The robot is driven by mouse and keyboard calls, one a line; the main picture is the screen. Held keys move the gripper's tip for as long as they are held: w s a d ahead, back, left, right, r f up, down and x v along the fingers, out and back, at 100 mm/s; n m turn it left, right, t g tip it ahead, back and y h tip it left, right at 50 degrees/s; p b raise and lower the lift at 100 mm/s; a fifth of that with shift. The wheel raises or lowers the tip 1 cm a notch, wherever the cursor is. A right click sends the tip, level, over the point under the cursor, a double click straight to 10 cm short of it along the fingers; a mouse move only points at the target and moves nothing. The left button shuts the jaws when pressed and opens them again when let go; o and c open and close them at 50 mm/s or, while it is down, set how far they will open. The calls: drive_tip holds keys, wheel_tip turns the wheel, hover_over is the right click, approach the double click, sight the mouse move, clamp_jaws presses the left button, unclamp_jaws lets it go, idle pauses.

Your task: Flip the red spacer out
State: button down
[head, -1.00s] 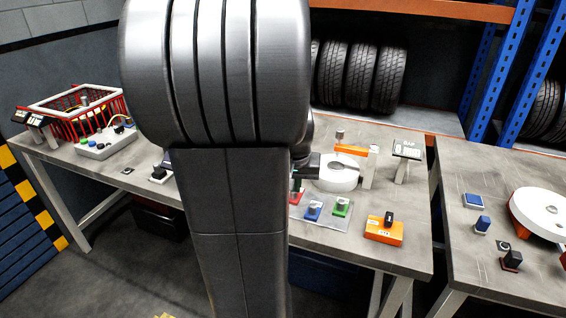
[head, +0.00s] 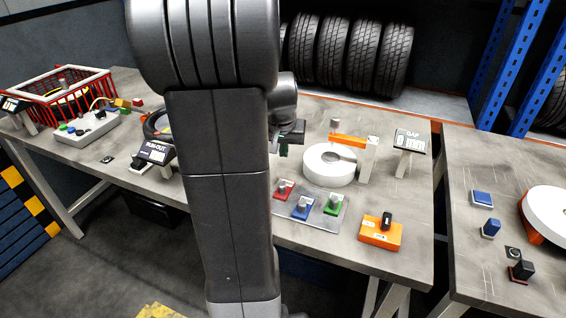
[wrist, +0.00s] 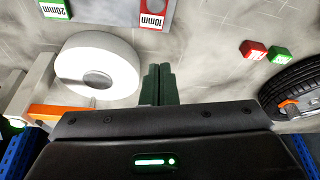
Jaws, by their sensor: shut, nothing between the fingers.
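The red spacer (head: 283,190) stands on a grey plate (head: 318,220) beside a blue spacer (head: 301,208) and a green spacer (head: 333,204), each with a grey knob on top. In the wrist view the red spacer's 10mm label (wrist: 152,14) shows at the top edge, cut off by the frame. My gripper (wrist: 157,84) is shut and empty, its dark green fingers together over bare table, apart from the red spacer. In the head view my gripper (head: 291,134) is behind the plate, partly hidden by my arm.
A white disc (head: 328,177) with an orange arm (head: 349,141) stands right of my gripper. A GAP display (head: 409,139) is behind it, and an orange box (head: 381,235) in front. My arm hides part of the table. A tyre (wrist: 293,85) lies right in the wrist view.

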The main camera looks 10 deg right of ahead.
sight(284, 186)
drive_tip(key=x, duration=0.9)
drive_tip(key=shift+s+a+f+p, duration=0.1)
drive_tip(key=shift+s+a+p, duration=0.15)
drive_tip(key=shift+s, duration=0.35)
drive_tip(key=shift+s+a+p, duration=0.15)
drive_tip(key=shift+s+p, duration=0.05)
drive_tip(key=shift+s, duration=0.45)
drive_tip(key=shift+s+a+f+p, duration=0.1)
drive_tip(key=shift+s+a+p, duration=0.15)
drive_tip(key=shift+s, duration=0.35)
drive_tip(key=shift+r, duration=0.1)
drive_tip(key=shift+s+a+b, duration=0.25)
drive_tip(key=shift+s+b, duration=0.1)
drive_tip(key=shift+b, duration=0.1)
drive_tip(key=s+a+b, duration=0.2)
drive_tip(key=s, duration=0.1)
drive_tip(key=shift+s, duration=0.25)
